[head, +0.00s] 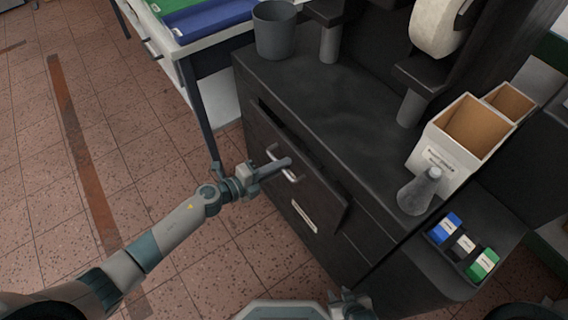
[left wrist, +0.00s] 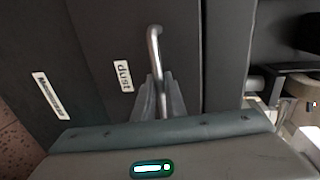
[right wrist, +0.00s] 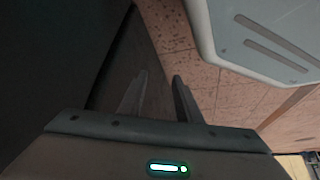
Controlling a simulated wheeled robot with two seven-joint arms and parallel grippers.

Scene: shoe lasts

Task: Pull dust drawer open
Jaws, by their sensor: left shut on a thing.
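The dust drawer (head: 325,192) is in the upper front of the black cabinet. Its front stands out a little from the cabinet, with a dark gap along its top edge. In the left wrist view its front carries a "dust" label (left wrist: 123,77). My left gripper (head: 270,173) is shut on the silver drawer handle (left wrist: 154,45); the fingers (left wrist: 158,97) hide part of the bar. My right gripper (head: 352,306) is low at the bottom edge of the head view. In the right wrist view its fingers (right wrist: 158,95) are apart and empty, beside a dark surface.
On the cabinet top (head: 330,110) stand a grey bin (head: 274,30), a grey bottle (head: 418,192) and a white box (head: 455,135). A tray with small coloured packs (head: 463,246) is at the right. A table (head: 210,35) stands behind. The tiled floor (head: 130,150) at the left is clear.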

